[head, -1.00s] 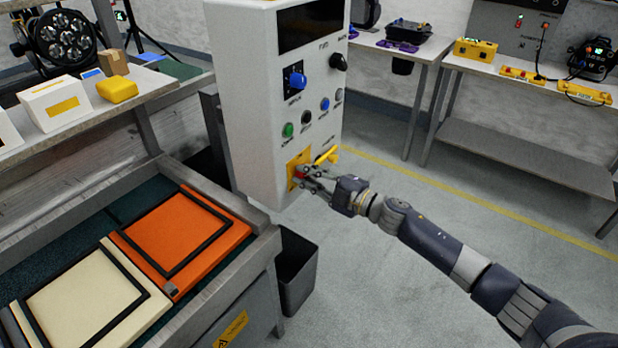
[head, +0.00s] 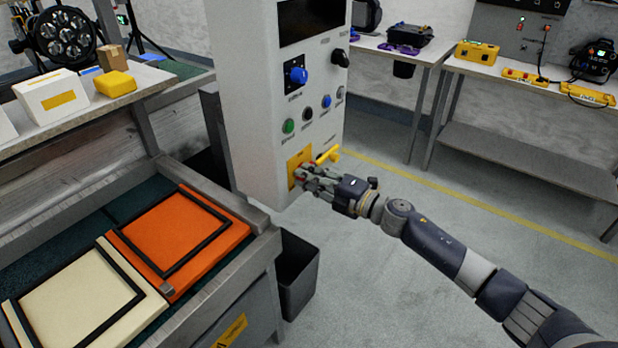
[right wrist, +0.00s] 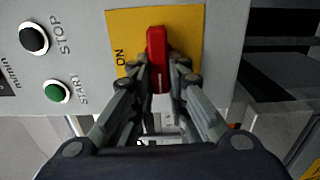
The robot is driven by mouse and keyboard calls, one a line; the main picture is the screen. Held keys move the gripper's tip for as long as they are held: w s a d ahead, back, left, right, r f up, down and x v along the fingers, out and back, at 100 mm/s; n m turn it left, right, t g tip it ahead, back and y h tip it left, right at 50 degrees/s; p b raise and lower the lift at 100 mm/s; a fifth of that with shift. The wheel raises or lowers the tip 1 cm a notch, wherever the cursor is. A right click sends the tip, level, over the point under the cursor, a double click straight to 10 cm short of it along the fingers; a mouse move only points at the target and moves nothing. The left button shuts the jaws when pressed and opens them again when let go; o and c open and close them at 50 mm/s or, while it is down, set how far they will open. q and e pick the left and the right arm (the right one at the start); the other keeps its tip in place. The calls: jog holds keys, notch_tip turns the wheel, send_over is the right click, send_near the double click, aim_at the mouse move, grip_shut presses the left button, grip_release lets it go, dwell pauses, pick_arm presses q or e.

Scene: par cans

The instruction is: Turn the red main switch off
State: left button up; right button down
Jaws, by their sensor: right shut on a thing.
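The red main switch (right wrist: 158,62) is a red handle on a yellow plate (right wrist: 185,24) with "ON" printed beside its left edge. In the right wrist view the handle points along the line of my fingers. My right gripper (right wrist: 158,84) is shut on the handle, one finger on each side. In the head view the yellow plate (head: 299,166) is low on the front of the white control cabinet (head: 245,100), and my right gripper (head: 308,178) covers most of the red handle. My left gripper is not in view.
A black STOP button (right wrist: 33,38) and a green START button (right wrist: 56,92) are nearby. A dark bin (head: 298,270) stands below, beside the bench with orange (head: 215,228) and cream panels.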

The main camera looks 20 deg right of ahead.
jog(key=c, duration=1.6)
grip_release()
jog(key=shift+o, duration=0.2)
jog(key=shift+s, duration=0.1)
jog(key=v, duration=1.1)
jog(key=shift+s+d, duration=0.3)
